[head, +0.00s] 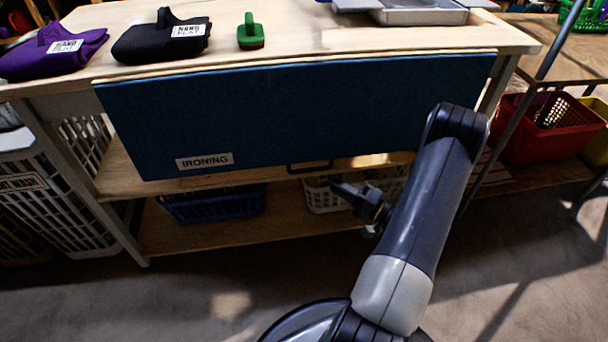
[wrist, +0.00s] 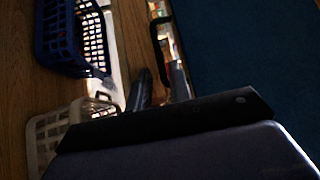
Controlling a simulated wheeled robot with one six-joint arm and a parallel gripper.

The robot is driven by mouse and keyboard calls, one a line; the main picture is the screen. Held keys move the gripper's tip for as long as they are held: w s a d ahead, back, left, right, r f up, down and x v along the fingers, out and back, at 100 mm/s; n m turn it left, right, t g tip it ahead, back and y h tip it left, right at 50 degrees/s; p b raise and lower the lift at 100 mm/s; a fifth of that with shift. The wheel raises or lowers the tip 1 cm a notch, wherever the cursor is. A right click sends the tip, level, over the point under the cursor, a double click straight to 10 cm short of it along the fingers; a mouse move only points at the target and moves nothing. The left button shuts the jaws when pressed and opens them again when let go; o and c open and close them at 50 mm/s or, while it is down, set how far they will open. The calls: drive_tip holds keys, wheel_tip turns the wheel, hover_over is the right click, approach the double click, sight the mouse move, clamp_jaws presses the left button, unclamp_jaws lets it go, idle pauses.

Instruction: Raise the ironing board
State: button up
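The ironing board (head: 300,115) is a dark blue panel with an "IRONING" label. It hangs folded down along the front of the wooden table and fills the right of the wrist view (wrist: 245,60). A dark loop handle (head: 310,168) sticks out at its lower edge; it also shows in the wrist view (wrist: 156,48). My gripper (head: 352,191) is below the board's lower edge, right of the handle and apart from it. In the wrist view its two fingers (wrist: 160,88) stand apart with nothing held between them.
A purple cloth (head: 50,50), a black cloth (head: 160,40) and a green-handled brush (head: 250,32) lie on the table top (head: 385,35). A blue basket (head: 212,205) and a white basket (head: 325,197) stand on the lower shelf. A red basket (head: 535,145) stands at right.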

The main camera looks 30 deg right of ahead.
sight(310, 170)
drive_tip(key=x, duration=0.3)
drive_tip(key=b+x, duration=0.1)
drive_tip(key=x, duration=0.6)
drive_tip(key=shift+w+d+f+b, duration=0.15)
drive_tip(key=shift+w+f+b, duration=0.05)
drive_tip(key=shift+w+b, duration=0.25)
drive_tip(key=shift+c, duration=0.4)
clamp_jaws()
